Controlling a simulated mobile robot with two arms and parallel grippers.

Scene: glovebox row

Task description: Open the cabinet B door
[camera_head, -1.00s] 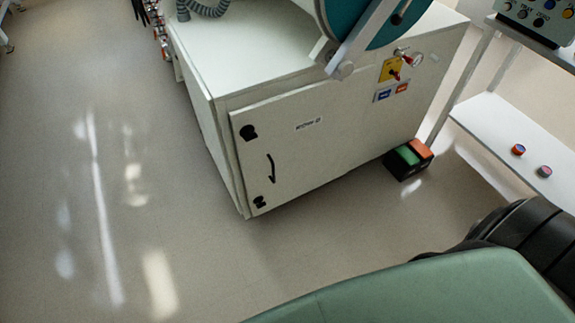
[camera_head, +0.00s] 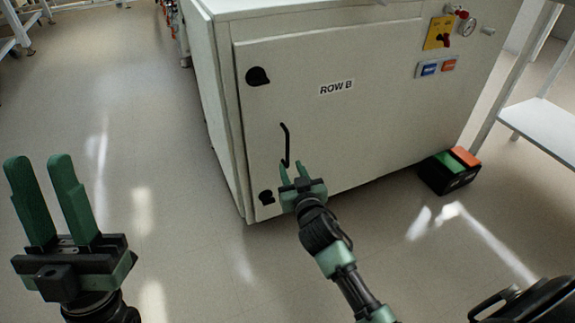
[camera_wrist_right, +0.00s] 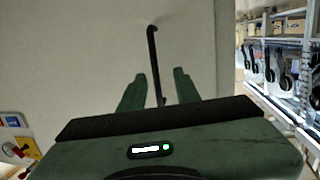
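The cabinet door (camera_head: 375,115) is a pale panel labelled "ROW B" and it is shut. Its black bar handle (camera_head: 285,140) stands upright near the door's left side, between two black fittings. My right gripper (camera_head: 293,170) is at the lower end of the handle, with its green fingers apart. In the right wrist view the handle (camera_wrist_right: 152,60) runs down between the open fingertips (camera_wrist_right: 156,78); I cannot tell whether they touch it. My left gripper (camera_head: 42,170) is open and empty over the floor at the left, away from the cabinet.
A black foot pedal (camera_head: 449,172) with green and orange tops sits on the floor by the cabinet's right end. A white shelf stand (camera_head: 545,125) is at the right. Yellow and red switch (camera_head: 438,34) and gauge are on the cabinet front. The floor (camera_head: 150,130) left of the cabinet is clear.

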